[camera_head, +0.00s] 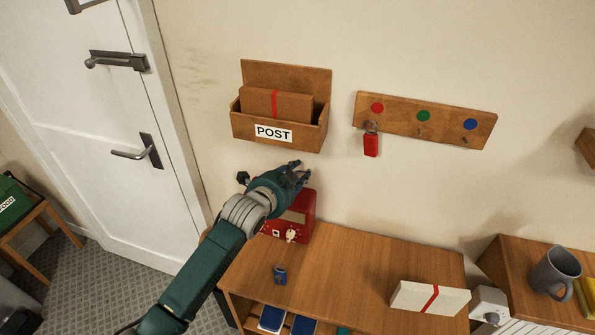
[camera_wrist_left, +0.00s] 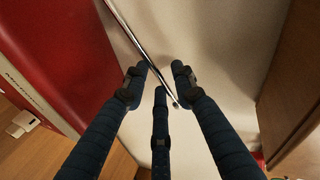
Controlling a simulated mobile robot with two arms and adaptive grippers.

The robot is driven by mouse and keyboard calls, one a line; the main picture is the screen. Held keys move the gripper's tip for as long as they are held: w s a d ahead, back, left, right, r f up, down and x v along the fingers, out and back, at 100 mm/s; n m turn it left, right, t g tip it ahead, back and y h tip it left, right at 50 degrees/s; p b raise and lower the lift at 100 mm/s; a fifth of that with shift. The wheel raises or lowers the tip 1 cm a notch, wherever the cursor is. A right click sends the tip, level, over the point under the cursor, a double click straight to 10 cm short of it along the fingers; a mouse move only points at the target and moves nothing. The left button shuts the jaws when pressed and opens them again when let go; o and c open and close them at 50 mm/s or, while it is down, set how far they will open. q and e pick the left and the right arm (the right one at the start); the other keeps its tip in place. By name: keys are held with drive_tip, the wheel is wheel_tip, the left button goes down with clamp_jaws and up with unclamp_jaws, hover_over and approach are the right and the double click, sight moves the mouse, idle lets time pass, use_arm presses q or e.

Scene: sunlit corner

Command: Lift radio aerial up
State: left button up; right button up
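The red radio (camera_head: 300,226) stands on the wooden cabinet against the wall, partly hidden by my left gripper (camera_head: 303,172). In the left wrist view the radio's red body (camera_wrist_left: 60,50) fills the left side. The thin metal aerial (camera_wrist_left: 137,42) slants from the top edge down to a small round tip between the fingers of my left gripper (camera_wrist_left: 160,82). The fingers are spread, with gaps around the rod; I cannot tell whether any finger touches it. The aerial is not distinguishable in the head view. My right gripper is not in view.
A wooden post box (camera_head: 310,133) hangs just above the gripper, and a hook board (camera_head: 400,116) with a red key tag is to its right. A white box (camera_head: 430,298) and small blue object (camera_head: 281,275) lie on the cabinet (camera_head: 365,267). The cabinet top's middle is clear.

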use_arm(q)
drive_tip(key=shift+w+d, duration=0.2)
drive_tip(key=shift+c, duration=0.5)
drive_tip(key=shift+f, duration=0.1)
clamp_jaws()
